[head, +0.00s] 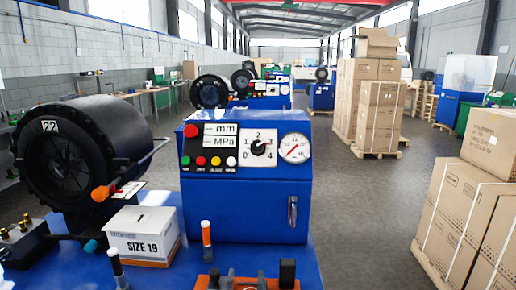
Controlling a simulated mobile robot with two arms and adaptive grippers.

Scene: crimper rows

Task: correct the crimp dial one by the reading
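The crimp dial (259,148) is a black knob on a white scale plate marked with small numbers up to 4, on the front of the blue control cabinet (245,212). Its exact setting is too small to read surely. A round white gauge (295,148) with a red needle sits right of the dial. Display strips labelled mm (222,129) and MPa (222,141) are left of it; I cannot read a value on them. The black crimper head (85,150), tagged 22, stands left of the cabinet. Neither of my grippers shows.
A white box marked SIZE 19 (142,234) stands on the blue bench before the crimper. Stacked cartons (470,215) stand right; the aisle floor (355,210) between is clear.

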